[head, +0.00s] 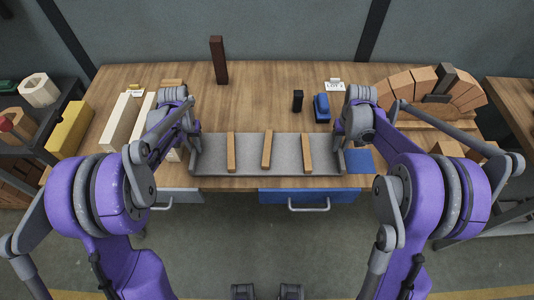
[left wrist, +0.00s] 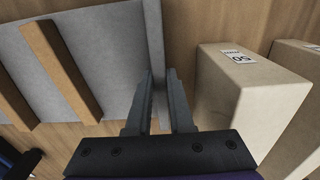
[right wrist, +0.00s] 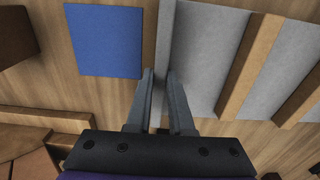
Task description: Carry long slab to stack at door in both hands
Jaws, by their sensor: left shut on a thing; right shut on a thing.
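The long grey slab (head: 212,155) lies crosswise at the front of the wooden bench, level, with three wooden strips (head: 267,150) across its top. My left gripper (head: 193,150) is shut on the slab's left end; the left wrist view shows its fingers (left wrist: 158,95) pinching the raised grey edge (left wrist: 153,40). My right gripper (head: 342,148) is shut on the right end; the right wrist view shows its fingers (right wrist: 161,95) on that edge (right wrist: 165,30). Whether the slab touches the bench is hard to tell. I see no door or stack that I can make out.
Pale blocks (head: 122,122) stand close left of the slab, also in the left wrist view (left wrist: 250,85). A blue mat (head: 359,161) lies just right. A dark upright block (head: 218,60), a blue object (head: 321,107) and a brick arch (head: 425,88) stand behind. The bench's middle (head: 255,100) is clear.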

